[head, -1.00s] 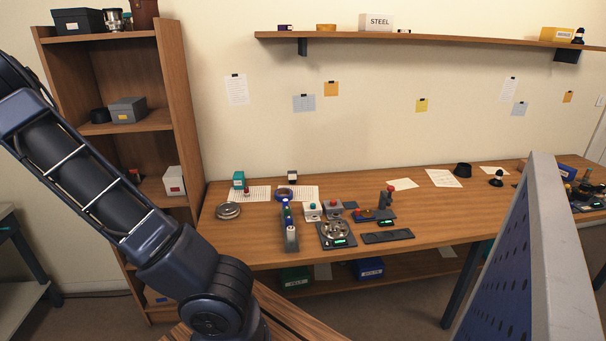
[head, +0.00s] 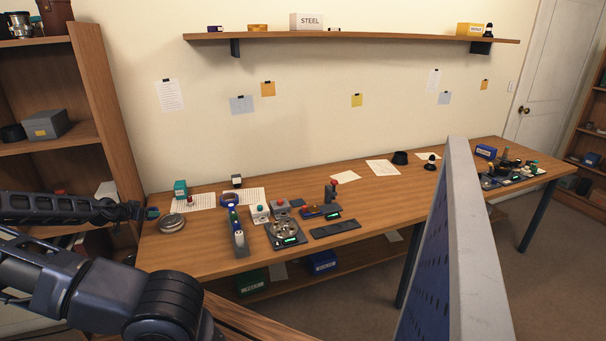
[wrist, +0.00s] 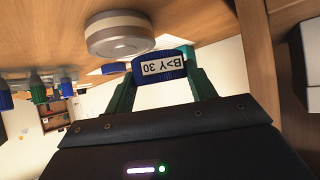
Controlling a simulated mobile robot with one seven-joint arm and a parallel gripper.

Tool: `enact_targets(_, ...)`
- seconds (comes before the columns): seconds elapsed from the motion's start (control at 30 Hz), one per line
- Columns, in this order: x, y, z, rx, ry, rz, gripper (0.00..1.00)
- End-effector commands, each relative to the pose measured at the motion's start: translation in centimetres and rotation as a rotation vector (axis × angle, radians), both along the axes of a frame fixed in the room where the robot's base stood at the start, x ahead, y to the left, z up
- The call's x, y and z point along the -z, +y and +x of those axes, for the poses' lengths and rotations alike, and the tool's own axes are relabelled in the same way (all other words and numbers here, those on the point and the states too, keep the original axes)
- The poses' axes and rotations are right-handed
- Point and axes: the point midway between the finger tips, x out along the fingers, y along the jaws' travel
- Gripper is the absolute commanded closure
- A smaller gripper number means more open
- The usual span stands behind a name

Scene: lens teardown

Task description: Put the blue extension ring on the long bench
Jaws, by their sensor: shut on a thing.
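In the wrist view, a blue ring (wrist: 161,68) with a white label reading "B>Y 30" sits between the green fingers of my gripper (wrist: 160,78), which is shut on it. In the head view my gripper (head: 151,213) is at the left end of the long wooden bench (head: 385,197), and the held ring is too small there to make out clearly. Another blue ring-shaped piece (head: 230,200) lies on the bench near the papers. The bench also shows in the wrist view (wrist: 60,40), which is upside down.
A round silver tin (head: 172,223) lies close to my gripper on the bench's left end. Several tools and a dark tray (head: 335,229) fill the middle. A blue perforated panel (head: 425,260) stands at the front right.

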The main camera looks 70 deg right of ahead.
Motion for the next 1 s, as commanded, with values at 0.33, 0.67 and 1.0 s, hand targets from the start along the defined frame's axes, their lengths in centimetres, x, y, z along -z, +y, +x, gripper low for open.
enact_targets(0.33, -1.6, -11.6, -2.1, 0.168, -0.002, 0.000, 0.69)
enact_targets(0.67, -3.8, -21.8, -4.6, 0.282, -0.002, -0.001, 0.69)
enact_targets(1.0, -6.6, -32.0, -9.1, 0.406, -0.003, 0.000, 0.70)
